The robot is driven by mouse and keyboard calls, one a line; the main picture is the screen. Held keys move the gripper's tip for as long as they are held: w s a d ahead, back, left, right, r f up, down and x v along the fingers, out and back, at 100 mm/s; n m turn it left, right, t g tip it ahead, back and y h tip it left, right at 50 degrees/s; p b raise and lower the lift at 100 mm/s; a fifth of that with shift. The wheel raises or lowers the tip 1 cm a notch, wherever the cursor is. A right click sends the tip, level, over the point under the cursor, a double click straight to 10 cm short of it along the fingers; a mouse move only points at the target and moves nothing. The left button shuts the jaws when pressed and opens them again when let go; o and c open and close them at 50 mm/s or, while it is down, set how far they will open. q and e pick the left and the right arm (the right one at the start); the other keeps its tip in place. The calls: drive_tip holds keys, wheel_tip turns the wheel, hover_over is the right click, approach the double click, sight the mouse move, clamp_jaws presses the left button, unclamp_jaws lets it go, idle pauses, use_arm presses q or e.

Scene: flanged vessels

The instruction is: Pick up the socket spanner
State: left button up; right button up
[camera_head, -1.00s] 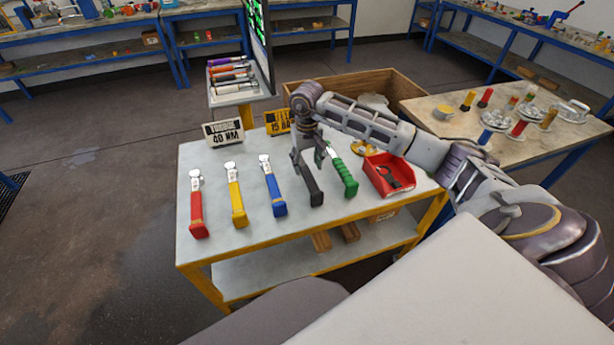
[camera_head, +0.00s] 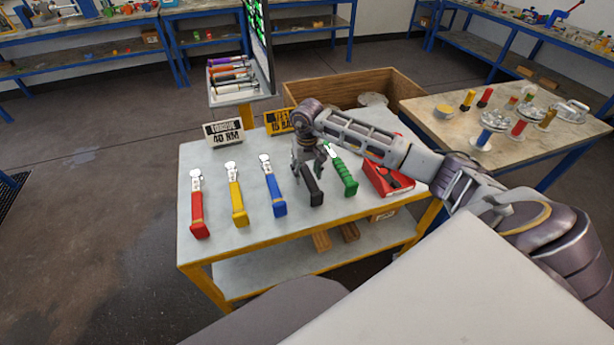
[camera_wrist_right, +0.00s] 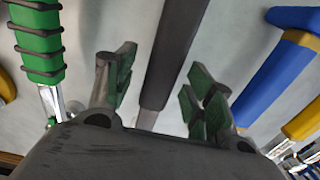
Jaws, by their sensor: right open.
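A row of spanner-like tools lies on the grey table (camera_head: 225,250): red-handled (camera_head: 197,210), yellow-handled (camera_head: 238,205), blue-handled (camera_head: 274,190), black-handled (camera_head: 314,190) and green-handled (camera_head: 345,175). I cannot tell by name which is the socket spanner. My right gripper (camera_head: 310,172) is open, just above the black-handled tool, whose metal head is hidden by it. In the right wrist view the black handle (camera_wrist_right: 172,55) runs between the two green-padded fingers (camera_wrist_right: 160,88), not gripped. My left gripper is not in view.
The green handle (camera_wrist_right: 38,45) and the blue handle (camera_wrist_right: 268,80) lie close on either side. Signs (camera_head: 224,133) stand at the table's back edge. A wooden crate (camera_head: 350,88) is behind.

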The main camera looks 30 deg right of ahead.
sight(307, 172)
clamp_jaws()
drive_tip(key=shift+r, duration=0.15)
drive_tip(key=shift+r+b, duration=0.35)
drive_tip(key=shift+r, duration=4.55)
